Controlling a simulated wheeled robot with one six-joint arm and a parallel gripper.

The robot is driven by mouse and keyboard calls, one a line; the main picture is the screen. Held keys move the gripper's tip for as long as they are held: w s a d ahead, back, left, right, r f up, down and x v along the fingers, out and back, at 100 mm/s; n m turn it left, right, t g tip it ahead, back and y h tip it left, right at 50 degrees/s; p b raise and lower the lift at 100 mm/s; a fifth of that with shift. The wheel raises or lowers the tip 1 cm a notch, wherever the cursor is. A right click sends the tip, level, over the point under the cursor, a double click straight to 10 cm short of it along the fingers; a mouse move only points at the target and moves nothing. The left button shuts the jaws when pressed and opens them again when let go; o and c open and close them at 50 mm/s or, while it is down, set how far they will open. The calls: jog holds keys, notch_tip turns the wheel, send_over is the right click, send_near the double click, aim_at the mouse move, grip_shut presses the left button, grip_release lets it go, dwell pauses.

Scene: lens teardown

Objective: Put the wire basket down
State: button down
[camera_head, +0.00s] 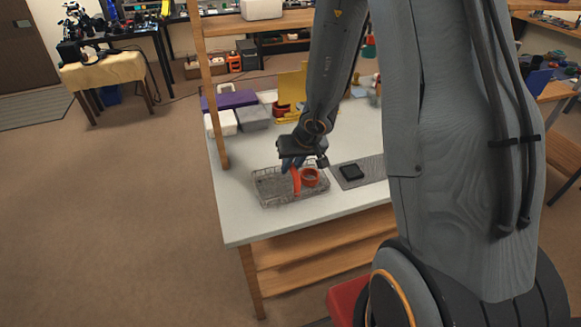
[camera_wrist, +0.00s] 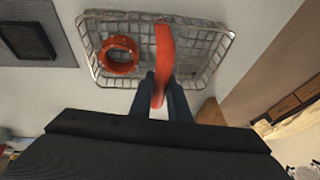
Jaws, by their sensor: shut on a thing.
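The wire basket (camera_head: 271,187) is a shallow rectangular mesh tray near the left front corner of the white table. An orange-red curved strip (camera_head: 296,181), which looks like its handle, crosses its middle. My gripper (camera_head: 293,163) is shut on this strip, with both fingers around it from the basket's far side. In the wrist view the basket (camera_wrist: 208,46) fills the upper middle, and the strip (camera_wrist: 164,50) runs between my gripper's dark fingers (camera_wrist: 164,90). I cannot tell whether the basket touches the table. An orange ring (camera_head: 310,177) lies inside it, on the right.
A grey mat (camera_head: 374,168) with a black block (camera_head: 352,171) lies close to the basket's right. Grey and white boxes (camera_head: 253,118) stand behind on the table (camera_head: 225,192), near a wooden post (camera_head: 212,120). Bare tabletop shows around the basket's left and front.

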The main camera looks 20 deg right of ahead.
jog(key=c, duration=1.7)
grip_release()
jog(key=shift+o, duration=0.2)
jog(key=shift+r, duration=0.1)
